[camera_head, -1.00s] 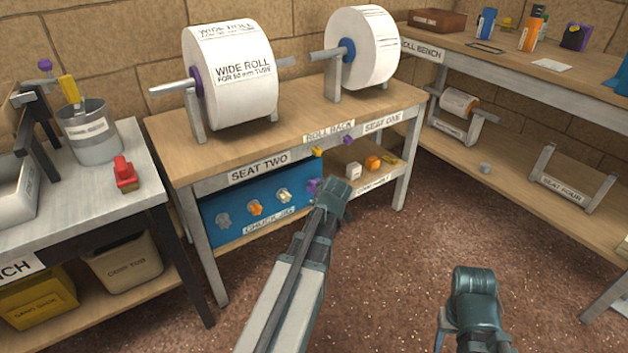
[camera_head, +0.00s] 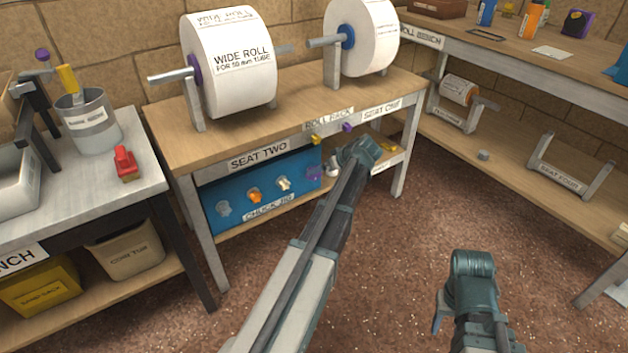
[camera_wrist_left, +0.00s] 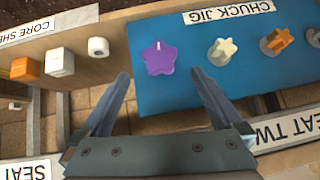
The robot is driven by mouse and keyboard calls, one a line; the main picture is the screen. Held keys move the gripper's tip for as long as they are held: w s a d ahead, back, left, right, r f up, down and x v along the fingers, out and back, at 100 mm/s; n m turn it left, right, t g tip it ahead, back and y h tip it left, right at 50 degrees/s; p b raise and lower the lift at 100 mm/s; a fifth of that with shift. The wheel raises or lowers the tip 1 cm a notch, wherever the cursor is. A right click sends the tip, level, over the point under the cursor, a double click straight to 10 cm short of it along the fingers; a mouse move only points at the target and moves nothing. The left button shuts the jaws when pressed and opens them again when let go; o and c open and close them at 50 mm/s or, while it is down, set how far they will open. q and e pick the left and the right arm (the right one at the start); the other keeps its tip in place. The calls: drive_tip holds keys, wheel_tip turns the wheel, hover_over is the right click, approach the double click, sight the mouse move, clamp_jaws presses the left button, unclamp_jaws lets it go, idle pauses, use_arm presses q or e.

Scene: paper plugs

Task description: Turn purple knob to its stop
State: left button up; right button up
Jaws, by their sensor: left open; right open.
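A purple star-shaped knob (camera_wrist_left: 158,58) sits on the blue chuck jig panel (camera_wrist_left: 180,92) in the left wrist view, with a pale mark on it. My right gripper (camera_head: 469,322) is open and empty over the floor.
Other knobs on the panel are cream (camera_wrist_left: 222,50), orange (camera_wrist_left: 278,40) and grey. An orange block (camera_wrist_left: 27,68), a white block (camera_wrist_left: 60,62) and a white roll (camera_wrist_left: 98,47) stand beside the panel. The rack top (camera_head: 300,110) overhangs the jig.

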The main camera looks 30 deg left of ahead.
use_arm(q)
drive_tip(key=b+x, duration=0.4)
drive_tip(key=x, duration=0.3)
drive_tip(key=shift+a, duration=0.15)
drive_tip(key=c, duration=1.3)
drive_tip(key=shift+s+t, duration=0.15)
drive_tip(key=shift+t, duration=0.25)
drive_tip(key=shift+n, duration=0.3)
